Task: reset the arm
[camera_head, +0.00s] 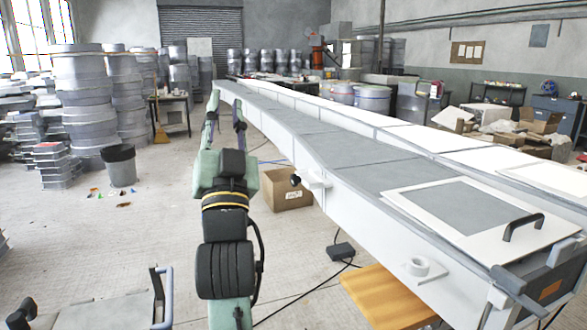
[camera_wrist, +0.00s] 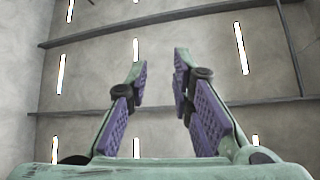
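My gripper (camera_head: 226,106) is pale green and points upward in the head view, raised in front of the long mould table. In the wrist view my gripper (camera_wrist: 160,72) shows two fingers with purple pads. The fingers are apart with nothing between them, only the ceiling behind. My arm stands upright near the middle of the head view, to the left of the table.
The long white and grey mould table (camera_head: 352,150) runs from front right to the back. A cardboard box (camera_head: 285,190) sits on the floor beside it. A dark bin (camera_head: 120,165) and stacked grey moulds (camera_head: 84,100) stand left. A wooden stool (camera_head: 388,296) is at the front. Open floor lies left of my arm.

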